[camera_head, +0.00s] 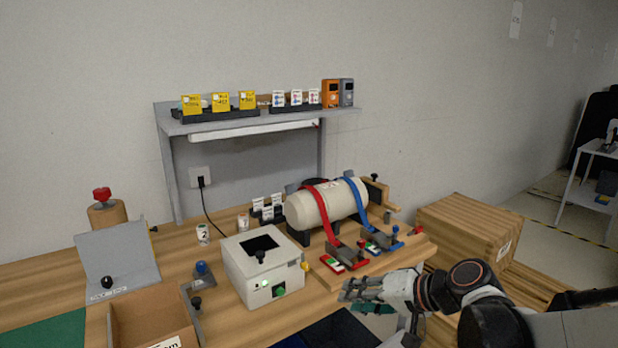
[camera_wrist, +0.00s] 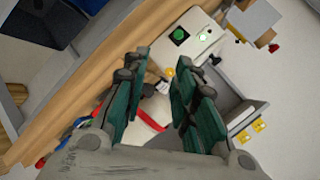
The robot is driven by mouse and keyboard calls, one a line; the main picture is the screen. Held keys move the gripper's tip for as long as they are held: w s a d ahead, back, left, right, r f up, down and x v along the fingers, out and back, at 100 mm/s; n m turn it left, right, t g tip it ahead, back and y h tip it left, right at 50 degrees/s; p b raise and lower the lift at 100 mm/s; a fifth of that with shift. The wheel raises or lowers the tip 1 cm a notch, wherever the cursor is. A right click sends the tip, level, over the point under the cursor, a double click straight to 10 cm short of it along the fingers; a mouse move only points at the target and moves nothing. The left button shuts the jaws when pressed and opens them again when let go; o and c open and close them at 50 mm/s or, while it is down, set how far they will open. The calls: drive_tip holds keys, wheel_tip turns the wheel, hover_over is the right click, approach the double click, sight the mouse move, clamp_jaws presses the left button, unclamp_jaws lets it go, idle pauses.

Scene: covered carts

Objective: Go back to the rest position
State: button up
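My gripper (camera_head: 362,298) is in front of the workbench at the lower right of the head view, with my arm reaching in from the right. In the wrist view, its green-padded fingers (camera_wrist: 160,82) stand apart with a clear gap and nothing between them. The white box (camera_head: 262,266) with a green button is left of my gripper on the bench; it also shows at the top of the wrist view (camera_wrist: 196,36). The cream cylinder (camera_head: 318,207) with red and blue straps lies behind my gripper. No marked rest position shows.
A dark blue bin (camera_head: 340,330) is at the bench's front, below left of my gripper. A wooden crate (camera_head: 468,230) stands at the right. A grey shelf (camera_head: 270,120) with yellow and white cards is at the back. An open cardboard box (camera_head: 150,315) is at the lower left.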

drive_tip(key=s+d+n+h, duration=0.1)
drive_tip(key=s+d+h, duration=0.3)
drive_tip(key=s, duration=0.5)
drive_tip(key=s+d+r+n+h, duration=0.1)
drive_tip(key=s+d+h, duration=0.4)
drive_tip(key=s, duration=0.4)
drive_tip(key=shift+d+r+n, duration=0.2)
drive_tip(key=shift+d+n, duration=0.1)
